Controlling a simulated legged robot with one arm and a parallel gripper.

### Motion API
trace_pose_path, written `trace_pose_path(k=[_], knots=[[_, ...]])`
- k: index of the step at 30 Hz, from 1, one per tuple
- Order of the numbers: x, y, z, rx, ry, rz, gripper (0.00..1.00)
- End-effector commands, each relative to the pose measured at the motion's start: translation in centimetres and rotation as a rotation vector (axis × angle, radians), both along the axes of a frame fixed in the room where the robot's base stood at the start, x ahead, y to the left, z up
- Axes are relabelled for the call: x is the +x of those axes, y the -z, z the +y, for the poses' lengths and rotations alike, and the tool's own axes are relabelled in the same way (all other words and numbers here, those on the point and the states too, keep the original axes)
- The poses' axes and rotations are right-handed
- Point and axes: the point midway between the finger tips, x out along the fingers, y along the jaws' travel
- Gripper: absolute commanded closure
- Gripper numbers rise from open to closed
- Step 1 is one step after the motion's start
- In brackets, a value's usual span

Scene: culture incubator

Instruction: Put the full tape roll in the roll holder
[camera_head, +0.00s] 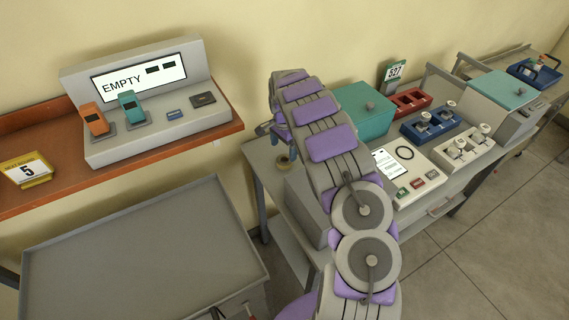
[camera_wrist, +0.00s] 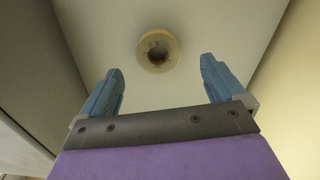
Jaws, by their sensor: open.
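A tan tape roll (camera_head: 284,162) sits on the grey table, just left of my arm in the head view. In the wrist view the tape roll (camera_wrist: 146,42) shows as a pale yellow ring with a brownish centre, on a plain light surface. My gripper (camera_wrist: 160,66) is open and empty, its two blue fingers spread wide. The roll appears between and beyond the fingertips, apart from both. In the head view my gripper (camera_head: 268,130) is mostly hidden behind my arm. I cannot tell which thing is the roll holder, nor whether the roll is full.
The grey table (camera_head: 262,165) also bears a teal-topped box (camera_head: 362,108), a red tray (camera_head: 409,101), a blue rack (camera_head: 436,127) and a pale rack (camera_head: 465,152) with knobs. An orange shelf (camera_head: 222,130) holds a console reading EMPTY (camera_head: 150,125). A bare grey tray table (camera_head: 140,250) stands front left.

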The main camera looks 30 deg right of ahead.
Motion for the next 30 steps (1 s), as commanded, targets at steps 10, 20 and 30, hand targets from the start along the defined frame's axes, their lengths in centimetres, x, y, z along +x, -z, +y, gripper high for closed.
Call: trace_pose_path(k=[10,20,30], knots=[[-0.2,3.7,-0.4,0.001,0.002,0.002,0.03],[-0.2,5.7,-0.3,0.0,0.001,-0.002,0.03],[-0.1,5.6,-0.3,0.0,0.001,-0.001,0.23]])
